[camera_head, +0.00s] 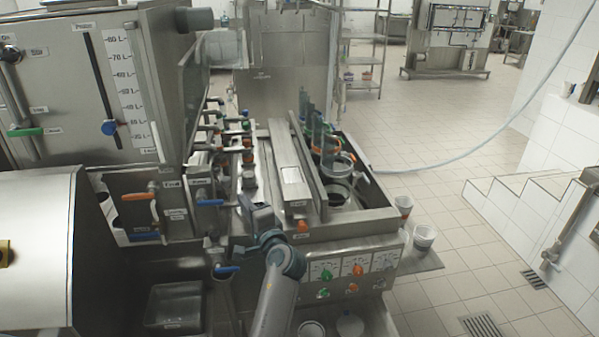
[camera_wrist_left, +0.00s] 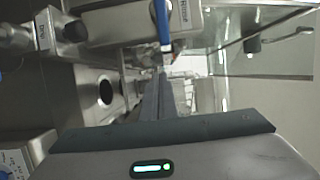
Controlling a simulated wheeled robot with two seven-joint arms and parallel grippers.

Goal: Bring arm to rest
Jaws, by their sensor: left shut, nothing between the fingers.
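My left arm (camera_head: 277,295) rises from the bottom middle of the head view and bends at the wrist. Its grey gripper (camera_head: 244,202) points up and to the left, in front of the filler's row of valves. In the left wrist view the dark fingers (camera_wrist_left: 160,78) are together with nothing between them. The fingertips are small and partly blend into the machine in the head view. My right gripper is not in view.
The steel cup filler (camera_head: 350,235) with its knob panel stands close around the arm. A tank cabinet (camera_head: 75,90) and blue-handled valves (camera_head: 228,268) are to the left. White cups (camera_head: 424,236) stand on a side shelf. Tiled floor (camera_head: 440,170) is clear at right.

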